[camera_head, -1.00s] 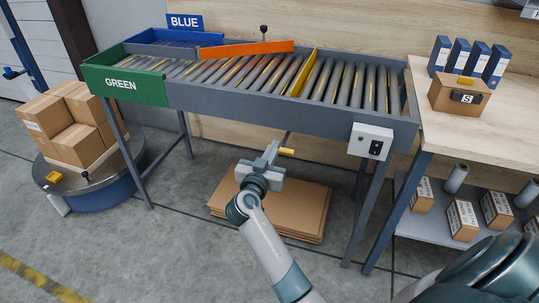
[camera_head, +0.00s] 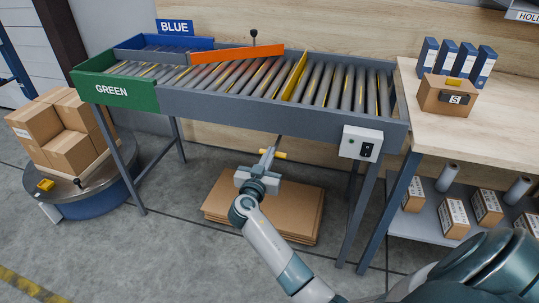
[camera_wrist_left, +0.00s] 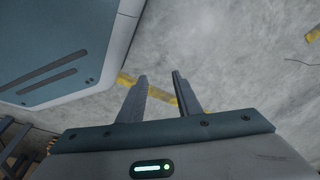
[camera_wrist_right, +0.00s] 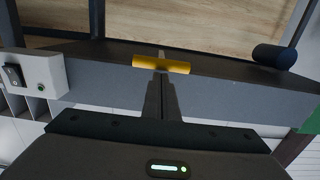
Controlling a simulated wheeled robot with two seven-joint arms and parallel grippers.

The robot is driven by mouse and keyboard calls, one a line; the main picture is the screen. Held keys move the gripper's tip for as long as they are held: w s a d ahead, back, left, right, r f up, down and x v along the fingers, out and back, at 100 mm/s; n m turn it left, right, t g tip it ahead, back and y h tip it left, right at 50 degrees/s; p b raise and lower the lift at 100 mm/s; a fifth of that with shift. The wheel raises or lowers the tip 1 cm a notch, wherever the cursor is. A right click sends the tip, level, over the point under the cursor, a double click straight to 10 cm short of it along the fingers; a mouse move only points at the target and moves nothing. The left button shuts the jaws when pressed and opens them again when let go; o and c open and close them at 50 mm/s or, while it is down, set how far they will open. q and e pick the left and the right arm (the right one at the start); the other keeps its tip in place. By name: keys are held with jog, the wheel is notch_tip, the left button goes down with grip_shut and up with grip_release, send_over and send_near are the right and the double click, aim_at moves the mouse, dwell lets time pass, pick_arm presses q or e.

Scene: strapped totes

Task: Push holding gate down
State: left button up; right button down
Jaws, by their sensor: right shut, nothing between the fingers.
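The yellow holding gate (camera_head: 292,78) stands upright across the rollers, projecting above them. A yellow crossbar handle (camera_head: 280,155) on a thin dark rod shows below the conveyor's front side; its link to the gate is hidden. My right gripper (camera_head: 268,156) is shut and empty, close beside the handle in the head view. In the right wrist view the handle (camera_wrist_right: 161,64) lies just past the closed fingertips (camera_wrist_right: 160,78); I cannot tell whether they touch. My left gripper (camera_wrist_left: 160,77) is open and empty over the floor, and is out of the head view.
The conveyor (camera_head: 250,108) has a green end wall (camera_head: 115,92), a blue bin (camera_head: 165,43) and an orange diverter (camera_head: 235,54). A switch box (camera_head: 361,143) sits right of my right gripper. Flat cardboard (camera_head: 262,210) lies below. A wooden table (camera_head: 480,130) stands at right.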

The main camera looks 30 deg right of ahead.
pick_arm(q)
jog(key=shift+f, duration=0.1)
pick_arm(e)
jog(key=shift+f, duration=0.1)
